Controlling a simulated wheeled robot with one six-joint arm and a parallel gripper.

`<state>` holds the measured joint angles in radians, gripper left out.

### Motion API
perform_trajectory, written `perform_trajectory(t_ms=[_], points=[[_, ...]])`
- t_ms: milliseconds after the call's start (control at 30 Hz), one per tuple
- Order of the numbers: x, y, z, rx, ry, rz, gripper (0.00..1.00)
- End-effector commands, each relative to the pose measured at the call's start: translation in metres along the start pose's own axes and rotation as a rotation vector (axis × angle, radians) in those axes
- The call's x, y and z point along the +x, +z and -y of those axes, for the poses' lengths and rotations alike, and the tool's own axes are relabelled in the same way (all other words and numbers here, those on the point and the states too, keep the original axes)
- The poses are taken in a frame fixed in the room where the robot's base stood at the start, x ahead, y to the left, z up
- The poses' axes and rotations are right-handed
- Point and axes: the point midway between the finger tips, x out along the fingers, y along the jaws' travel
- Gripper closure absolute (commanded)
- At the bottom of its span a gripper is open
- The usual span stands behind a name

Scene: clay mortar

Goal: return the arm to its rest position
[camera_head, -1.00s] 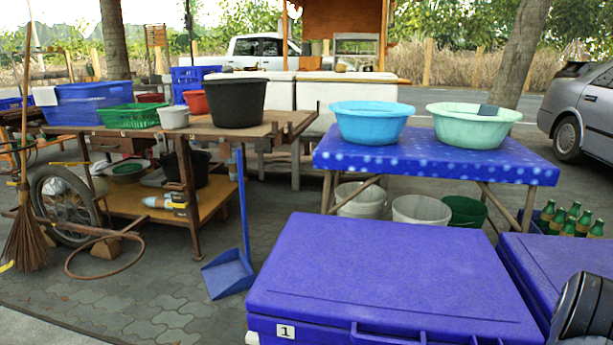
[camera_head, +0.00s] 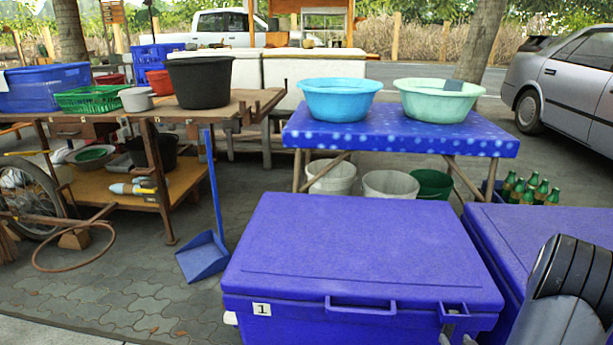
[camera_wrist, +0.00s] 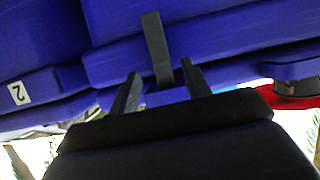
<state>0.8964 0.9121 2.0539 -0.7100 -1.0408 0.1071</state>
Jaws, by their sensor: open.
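My gripper (camera_wrist: 160,69) shows in the wrist view, its two dark fingers apart with nothing held between them. Blue cooler surfaces fill the view beyond the fingers. A dark strap-like latch (camera_wrist: 156,48) on a blue cooler appears just beyond the gap; I cannot tell whether the fingers touch it. In the head view, part of my arm (camera_head: 570,290) stands at the lower right, in front of the right-hand cooler. I cannot clearly make out the gripper there.
A blue cooler labelled 1 (camera_head: 360,250) fills the front centre, with another blue cooler (camera_head: 535,228) right of it. Behind stands a blue-covered table (camera_head: 400,132) with two basins. A wooden cart (camera_head: 160,128) and a blue dustpan (camera_head: 203,257) are left. Paving (camera_head: 110,285) is clear at front left.

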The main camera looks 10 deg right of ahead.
Motion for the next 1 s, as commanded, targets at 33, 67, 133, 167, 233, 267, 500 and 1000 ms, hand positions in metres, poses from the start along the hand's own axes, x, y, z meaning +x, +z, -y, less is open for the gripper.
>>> perform_trajectory(t_ms=[33, 67, 133, 167, 233, 267, 500, 1000], points=[[0.013, 0.003, 0.001, -0.003, -0.003, -0.002, 0.55], [0.019, 0.003, 0.001, -0.004, -0.003, -0.002, 0.55], [0.033, 0.002, 0.001, -0.002, -0.002, -0.002, 0.55], [0.039, 0.002, 0.001, -0.003, -0.002, -0.003, 0.55], [0.053, 0.003, 0.001, -0.002, -0.003, -0.002, 0.55], [0.051, -0.002, 0.000, 0.017, -0.007, 0.000, 0.55], [0.048, -0.004, -0.002, 0.188, -0.075, 0.001, 0.55], [0.049, 0.000, -0.004, 0.517, -0.213, 0.000, 0.55]])
